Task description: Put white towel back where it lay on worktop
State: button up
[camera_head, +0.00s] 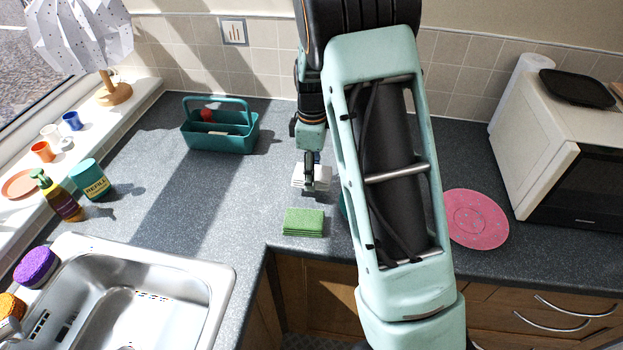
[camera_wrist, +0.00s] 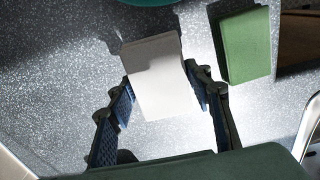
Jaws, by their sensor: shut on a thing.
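The white towel (camera_head: 313,176) is a folded stack at the middle of the worktop in the head view, behind the green cloth. My gripper (camera_head: 309,172) points down at it. In the wrist view the towel (camera_wrist: 158,75) lies between the two blue-padded fingers of my gripper (camera_wrist: 165,95), which are shut on its sides. The grey worktop (camera_head: 180,210) shows below it. I cannot tell whether the towel touches the worktop. My arm hides part of the area to its right.
The folded green cloth (camera_head: 304,222) lies close in front of the towel. A teal caddy (camera_head: 222,143) stands behind left. A pink plate (camera_head: 476,219) and a white microwave (camera_head: 545,130) are at the right, the sink (camera_head: 140,290) at front left. The worktop left of the towel is clear.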

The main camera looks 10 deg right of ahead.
jog(key=shift+w+f, duration=0.15)
jog(key=shift+f, duration=1.6)
jog(key=shift+f, duration=0.1)
jog(key=shift+f, duration=0.2)
jog(key=o, duration=1)
jog(key=shift+r, duration=0.1)
jog(key=shift+r, duration=0.15)
notch_tip(320, 180, up, 12)
jog(key=shift+r+b, duration=0.1)
jog(key=shift+b, duration=0.25)
